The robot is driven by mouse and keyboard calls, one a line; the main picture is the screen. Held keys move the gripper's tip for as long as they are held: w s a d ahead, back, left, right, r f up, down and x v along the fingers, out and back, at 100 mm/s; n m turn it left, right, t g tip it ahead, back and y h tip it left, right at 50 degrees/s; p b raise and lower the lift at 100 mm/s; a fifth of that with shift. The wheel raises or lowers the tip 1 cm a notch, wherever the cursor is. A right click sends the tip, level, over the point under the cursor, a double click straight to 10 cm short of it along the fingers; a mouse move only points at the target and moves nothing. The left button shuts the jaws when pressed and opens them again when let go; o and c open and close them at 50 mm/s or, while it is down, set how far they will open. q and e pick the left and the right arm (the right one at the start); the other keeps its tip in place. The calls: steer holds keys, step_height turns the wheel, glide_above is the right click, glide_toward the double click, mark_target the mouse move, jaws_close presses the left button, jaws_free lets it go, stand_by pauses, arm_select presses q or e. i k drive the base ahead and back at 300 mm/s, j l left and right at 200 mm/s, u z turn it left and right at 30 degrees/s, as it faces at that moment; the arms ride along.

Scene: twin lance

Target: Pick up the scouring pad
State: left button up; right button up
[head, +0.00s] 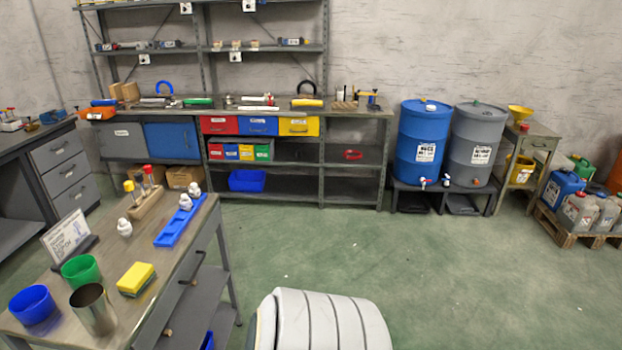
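The scouring pad (136,278) is a yellow block with a dark green underside. It lies flat on the grey workbench (180,300) at the lower left of the head view, near the bench's right edge. A green cup (81,271) and a metal cup (93,309) stand to its left, apart from it. Nothing covers the pad. Neither of my grippers shows in the head view, so where they are relative to the pad is hidden.
On the bench are a blue cup (34,305), a sign (69,237), a blue tray (180,222) with white figures, and a wooden block (146,202) holding red and yellow-topped pieces. Open green floor (430,270) lies to the right. Shelving and drums line the wall.

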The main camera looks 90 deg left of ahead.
mark_target(131, 284)
steer(key=u, duration=4)
steer(key=z, duration=2.75)
steer(key=k+j+z, duration=0.8)
steer(key=z, duration=0.2)
steer(key=k+j, duration=0.15)
steer(key=k, duration=0.35)
